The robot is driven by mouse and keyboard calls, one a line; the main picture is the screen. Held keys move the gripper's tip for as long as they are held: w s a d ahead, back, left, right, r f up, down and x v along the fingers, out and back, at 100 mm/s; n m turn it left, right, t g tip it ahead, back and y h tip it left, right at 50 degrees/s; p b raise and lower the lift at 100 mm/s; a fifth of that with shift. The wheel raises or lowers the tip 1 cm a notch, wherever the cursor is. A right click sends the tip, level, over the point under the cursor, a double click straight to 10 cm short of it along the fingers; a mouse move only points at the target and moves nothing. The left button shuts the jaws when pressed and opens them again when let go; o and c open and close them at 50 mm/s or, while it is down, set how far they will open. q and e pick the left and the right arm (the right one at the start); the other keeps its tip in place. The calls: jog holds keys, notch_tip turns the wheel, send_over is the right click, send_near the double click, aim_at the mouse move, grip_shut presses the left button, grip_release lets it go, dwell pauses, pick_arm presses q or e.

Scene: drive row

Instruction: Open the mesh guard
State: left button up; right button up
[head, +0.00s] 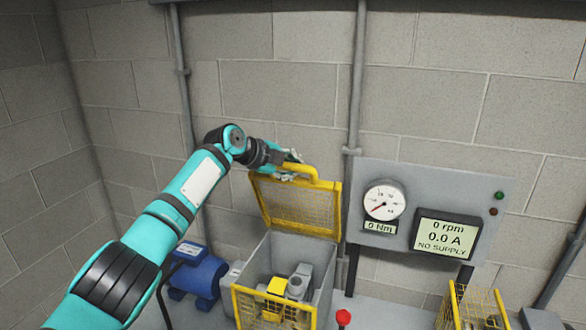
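The mesh guard (298,208) is a yellow-framed mesh lid. It stands raised and tilted up at the back of a grey open-topped box (320,270) with a yellow mesh front. A yellow handle (312,172) runs along the guard's top edge. My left gripper (288,166) is at the left part of this handle, touching or very close to it. Its fingers are small and partly hidden, so I cannot tell whether they are shut on the handle. Inside the box are grey parts and a yellow block (280,287). My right gripper is not in view.
A blue motor (197,277) is left of the box. A grey panel to the right carries a dial gauge (384,202) and a screen (445,236) reading "NO SUPPLY". A red knob (343,317) is in front. Another yellow mesh guard (470,302) is at lower right.

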pick_arm(q)
jog(key=o, duration=0.4)
jog(key=shift+s+a+r, duration=0.15)
jog(key=shift+s+r, duration=0.05)
jog(key=shift+r, duration=0.25)
jog(key=shift+o, duration=0.9)
jog(key=shift+s+a, duration=0.1)
jog(key=shift+s, duration=0.1)
jog(key=shift+f, duration=0.15)
jog(key=v, duration=1.2)
